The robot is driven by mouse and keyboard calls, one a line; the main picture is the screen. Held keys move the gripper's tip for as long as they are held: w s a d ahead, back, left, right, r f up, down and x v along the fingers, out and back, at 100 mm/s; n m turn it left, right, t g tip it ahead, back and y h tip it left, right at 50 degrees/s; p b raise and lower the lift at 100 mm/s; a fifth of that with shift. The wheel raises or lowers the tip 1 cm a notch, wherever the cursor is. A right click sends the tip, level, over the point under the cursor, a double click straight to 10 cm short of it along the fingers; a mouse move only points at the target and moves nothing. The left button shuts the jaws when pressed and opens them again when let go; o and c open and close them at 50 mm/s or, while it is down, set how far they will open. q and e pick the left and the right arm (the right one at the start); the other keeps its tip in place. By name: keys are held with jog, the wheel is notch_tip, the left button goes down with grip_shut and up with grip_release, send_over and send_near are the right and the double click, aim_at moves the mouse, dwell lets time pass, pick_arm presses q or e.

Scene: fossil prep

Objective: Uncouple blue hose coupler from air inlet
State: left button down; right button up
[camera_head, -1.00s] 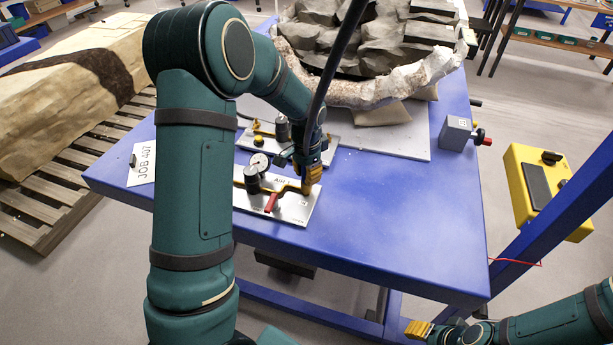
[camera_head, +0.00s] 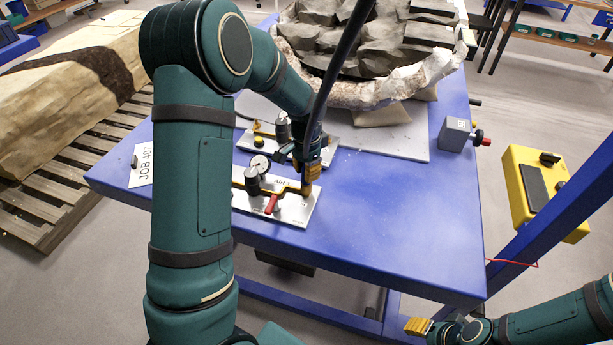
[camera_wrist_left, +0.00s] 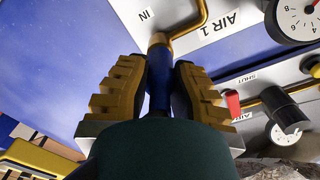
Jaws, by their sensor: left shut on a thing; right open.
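The blue hose coupler (camera_wrist_left: 158,82) sits between the yellow finger pads of my left gripper (camera_wrist_left: 158,95), which is shut on it. In the wrist view its tip meets the brass air inlet (camera_wrist_left: 158,42) by the IN label; I see no gap there. In the head view my left gripper (camera_head: 312,176) is at the right end of the AIR 1 plate (camera_head: 298,212) and hides the coupler. A dark hose (camera_head: 333,75) runs up from it. My right gripper (camera_head: 418,327) is open and empty, low at the right, off the table.
The AIR 1 plate carries a red lever (camera_head: 271,205) and a gauge (camera_head: 260,164). A second plate (camera_head: 268,146) lies behind it. A jacketed fossil block (camera_head: 400,88) stands farther back. A grey box with a red knob (camera_head: 457,134) sits at right. The blue tabletop (camera_head: 400,215) is clear on the right.

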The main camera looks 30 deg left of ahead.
pick_arm(q)
notch_tip(320, 180, up, 2)
jog(key=shift+r+p, duration=0.15)
jog(key=shift+p, duration=0.25)
jog(key=shift+w+r+p, duration=0.1)
jog(key=shift+r+p, duration=0.25)
jog(key=shift+p, duration=0.05)
jog(key=shift+r+p, duration=0.4)
jog(key=shift+r, duration=0.2)
jog(key=shift+r+p, duration=1.8)
jog(key=shift+r, duration=0.7)
